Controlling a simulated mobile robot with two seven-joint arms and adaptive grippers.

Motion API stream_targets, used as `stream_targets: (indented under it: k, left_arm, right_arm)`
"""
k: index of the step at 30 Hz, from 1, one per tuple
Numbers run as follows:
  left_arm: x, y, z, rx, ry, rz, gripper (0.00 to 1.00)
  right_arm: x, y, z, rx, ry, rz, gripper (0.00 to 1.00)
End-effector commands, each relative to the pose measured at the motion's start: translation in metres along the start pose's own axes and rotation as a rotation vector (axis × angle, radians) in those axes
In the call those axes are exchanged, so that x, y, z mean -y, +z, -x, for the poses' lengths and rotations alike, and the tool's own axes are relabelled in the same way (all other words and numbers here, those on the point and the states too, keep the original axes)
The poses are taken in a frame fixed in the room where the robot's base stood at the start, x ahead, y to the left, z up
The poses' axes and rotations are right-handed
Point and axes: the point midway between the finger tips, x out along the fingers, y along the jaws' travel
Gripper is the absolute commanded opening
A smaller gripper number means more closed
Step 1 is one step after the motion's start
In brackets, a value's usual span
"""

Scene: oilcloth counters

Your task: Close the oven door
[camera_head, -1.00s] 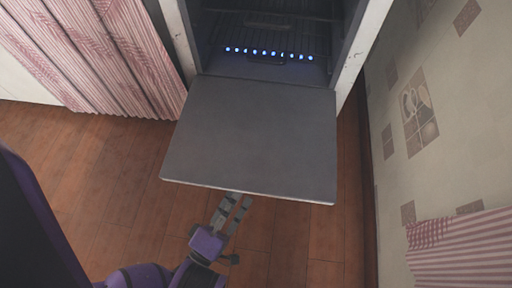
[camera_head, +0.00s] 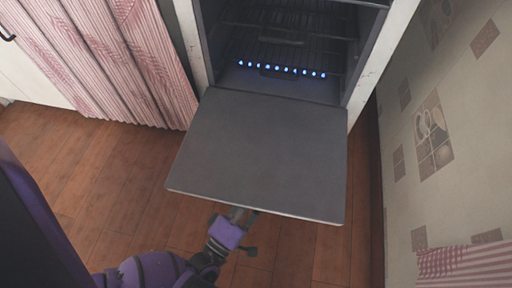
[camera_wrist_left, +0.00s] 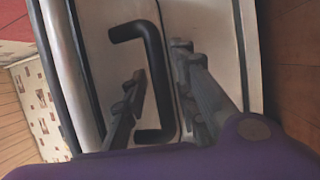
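The oven door (camera_head: 262,155) hangs open from the oven (camera_head: 290,45), its dark grey inner face turned up in the head view. My left gripper (camera_head: 242,213) is at the door's front edge, with its fingertips hidden beneath the door. In the left wrist view, the door's pale outer face (camera_wrist_left: 208,30) carries a black bar handle (camera_wrist_left: 157,80). The left gripper's two fingers (camera_wrist_left: 160,75) are spread apart, one on each side of the handle bar. Whether they touch it I cannot tell. My right gripper is not in view.
A row of blue lights (camera_head: 282,69) and wire racks show inside the oven. A pink patterned curtain (camera_head: 115,60) hangs to its left. A tiled-pattern wall (camera_head: 440,200) stands close on the right. Bare wooden floor (camera_head: 110,185) lies left of the door.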

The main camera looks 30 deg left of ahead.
Motion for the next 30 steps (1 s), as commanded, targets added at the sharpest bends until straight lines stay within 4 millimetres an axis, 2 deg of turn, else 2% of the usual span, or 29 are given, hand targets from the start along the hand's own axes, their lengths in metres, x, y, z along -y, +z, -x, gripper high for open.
stream_targets:
  k: [1,5,20,26,30]
  left_arm:
    - [0.0,0.0,0.0,0.0,0.0,0.0,0.15]
    - [0.0,0.0,0.0,0.0,0.0,0.0,0.0]
    - [-0.005,0.0,0.001,-0.001,-0.014,0.009,0.0]
    - [-0.025,0.0,0.0,-0.003,-0.058,0.03,0.0]
    - [-0.046,-0.001,-0.003,-0.005,-0.109,0.052,0.0]
  right_arm:
    - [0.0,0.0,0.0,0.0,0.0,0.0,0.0]
    - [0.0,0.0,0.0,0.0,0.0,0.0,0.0]
    - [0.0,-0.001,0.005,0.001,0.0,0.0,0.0]
    - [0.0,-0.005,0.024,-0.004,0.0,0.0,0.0]
    - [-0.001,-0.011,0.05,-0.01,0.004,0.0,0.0]
